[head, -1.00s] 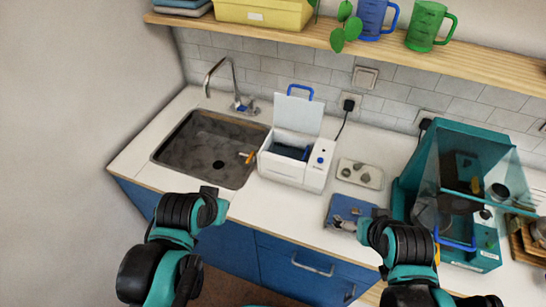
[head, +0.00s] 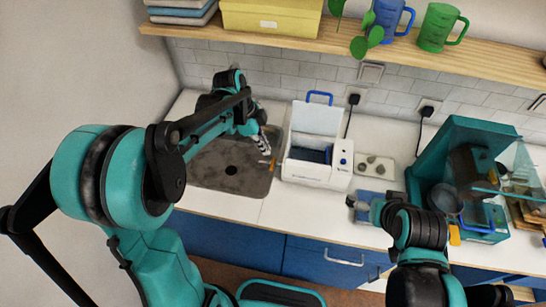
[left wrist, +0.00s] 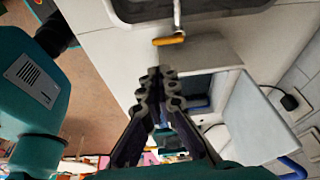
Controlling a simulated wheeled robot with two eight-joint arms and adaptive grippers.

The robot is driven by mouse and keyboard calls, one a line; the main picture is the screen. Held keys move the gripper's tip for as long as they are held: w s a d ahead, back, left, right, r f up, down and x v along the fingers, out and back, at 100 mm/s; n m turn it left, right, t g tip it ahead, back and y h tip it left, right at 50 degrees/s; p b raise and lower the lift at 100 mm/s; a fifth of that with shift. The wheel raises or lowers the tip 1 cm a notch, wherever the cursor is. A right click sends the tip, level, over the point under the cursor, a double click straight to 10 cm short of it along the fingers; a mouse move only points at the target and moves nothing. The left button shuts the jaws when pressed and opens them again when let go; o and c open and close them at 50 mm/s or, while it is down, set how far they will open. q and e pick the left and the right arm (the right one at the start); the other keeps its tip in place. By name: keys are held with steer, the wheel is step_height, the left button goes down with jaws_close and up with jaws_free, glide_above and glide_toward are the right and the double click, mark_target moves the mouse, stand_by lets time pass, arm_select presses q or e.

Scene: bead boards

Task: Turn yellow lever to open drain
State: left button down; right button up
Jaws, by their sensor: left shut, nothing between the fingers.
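The yellow lever (head: 272,162) sits at the right edge of the grey sink (head: 240,186), next to the white box. It also shows in the left wrist view (left wrist: 168,40), sticking out from the sink's rim. The dark round drain (head: 231,170) is in the sink floor. My left gripper (head: 264,146) is over the sink's right side, close to the lever. In the left wrist view its fingers (left wrist: 157,75) are shut and empty, apart from the lever. My right gripper (head: 352,203) is over the counter by a blue mat; its jaws are too small to read.
A white box with its lid raised (head: 314,170) stands right beside the lever. A tray of stones (head: 374,167) and a teal machine (head: 455,180) are further right. My left arm hides the faucet. A wooden shelf (head: 300,40) runs along the wall above.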

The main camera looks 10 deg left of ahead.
mark_target(273, 165)
arm_select(q)
steer(key=shift+w+d+f+m, duration=0.1)
steer(key=shift+w+f+m, duration=0.1)
steer(key=shift+w+m, duration=0.25)
steer(key=shift+s, duration=0.15)
steer(key=b+x, duration=0.2)
steer(key=x, duration=0.8)
steer(key=shift+s, duration=0.1)
steer(key=shift+d+r, duration=0.1)
